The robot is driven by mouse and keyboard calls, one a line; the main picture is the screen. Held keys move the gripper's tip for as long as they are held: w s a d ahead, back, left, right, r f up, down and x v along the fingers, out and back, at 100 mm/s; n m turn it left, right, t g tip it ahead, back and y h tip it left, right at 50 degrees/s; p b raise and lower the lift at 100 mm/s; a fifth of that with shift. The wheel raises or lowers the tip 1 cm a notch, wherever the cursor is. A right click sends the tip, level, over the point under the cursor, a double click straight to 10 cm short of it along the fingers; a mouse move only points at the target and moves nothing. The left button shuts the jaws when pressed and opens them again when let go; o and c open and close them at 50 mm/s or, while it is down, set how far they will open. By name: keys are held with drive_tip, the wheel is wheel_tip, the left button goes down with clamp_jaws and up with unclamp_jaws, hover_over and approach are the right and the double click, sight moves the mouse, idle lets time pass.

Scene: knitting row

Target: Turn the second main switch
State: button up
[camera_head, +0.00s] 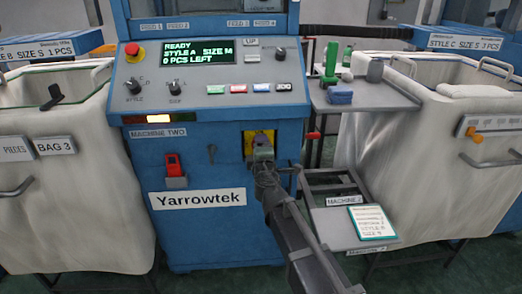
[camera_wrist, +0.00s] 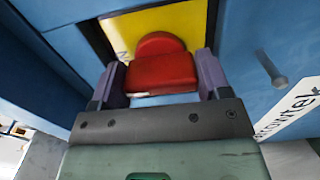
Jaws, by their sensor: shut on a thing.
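The main switch is a red handle (camera_wrist: 161,71) on a yellow plate (camera_wrist: 183,22) in the wrist view. In the head view the yellow plate (camera_head: 249,140) sits on the lower front of the blue machine (camera_head: 225,225) marked "MACHINE TWO". My gripper (camera_head: 263,148) reaches up to this plate from below and hides the red handle there. In the wrist view my gripper (camera_wrist: 161,78) has one finger on each side of the handle and is shut on it. I cannot tell the switch's marked position.
The display (camera_head: 198,53) reads "READY STYLE A SIZE M 0 PCS LEFT". A red lever (camera_head: 173,164) and a small grey peg (camera_head: 212,153) are left of the plate. White bag bins flank the machine. A shelf (camera_head: 372,99) and a card (camera_head: 372,222) are at right.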

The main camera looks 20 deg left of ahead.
drive_tip(key=o, duration=0.6)
drive_tip(key=shift+o, duration=0.2)
drive_tip(key=shift+s, duration=0.1)
drive_tip(key=v, duration=1)
drive_tip(key=shift+s, duration=0.3)
drive_tip(key=shift+d, duration=0.25)
